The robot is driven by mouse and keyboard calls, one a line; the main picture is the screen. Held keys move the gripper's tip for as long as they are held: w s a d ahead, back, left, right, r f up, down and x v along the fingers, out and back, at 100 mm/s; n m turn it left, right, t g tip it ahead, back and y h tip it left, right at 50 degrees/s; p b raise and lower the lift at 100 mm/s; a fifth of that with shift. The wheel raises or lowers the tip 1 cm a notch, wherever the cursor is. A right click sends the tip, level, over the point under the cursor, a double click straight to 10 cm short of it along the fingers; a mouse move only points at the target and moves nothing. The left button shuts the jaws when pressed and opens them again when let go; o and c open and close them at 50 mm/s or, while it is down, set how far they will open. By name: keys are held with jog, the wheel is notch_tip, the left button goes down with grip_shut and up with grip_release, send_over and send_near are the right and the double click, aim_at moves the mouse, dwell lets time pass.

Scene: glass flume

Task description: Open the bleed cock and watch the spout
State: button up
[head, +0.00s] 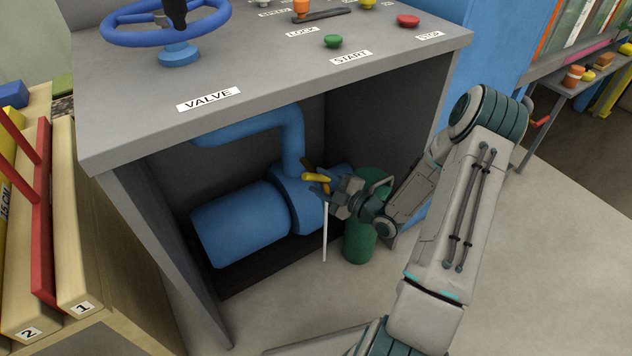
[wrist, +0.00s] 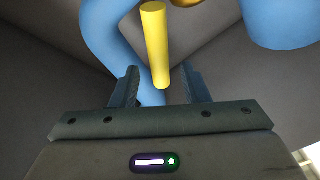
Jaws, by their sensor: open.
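The bleed cock's yellow lever (head: 316,177) shows beside the blue pump (head: 245,222) under the console. In the wrist view the yellow lever (wrist: 155,42) points down toward me, its end between my fingertips. My gripper (head: 328,184) reaches in from the right at the lever; in the wrist view (wrist: 160,88) its two fingers stand apart, with a gap on each side of the lever. A thin white vertical streak (head: 325,235) runs down below the cock toward the floor; it looks like a stream of water. The spout's mouth is hidden behind my gripper.
A green cylinder (head: 359,238) stands just below my wrist. The grey console (head: 130,130) with a blue valve wheel (head: 165,22) and several buttons overhangs the recess. The floor (head: 560,240) at the right is clear.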

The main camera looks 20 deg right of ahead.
jog(key=shift+x, duration=1.1)
grip_shut()
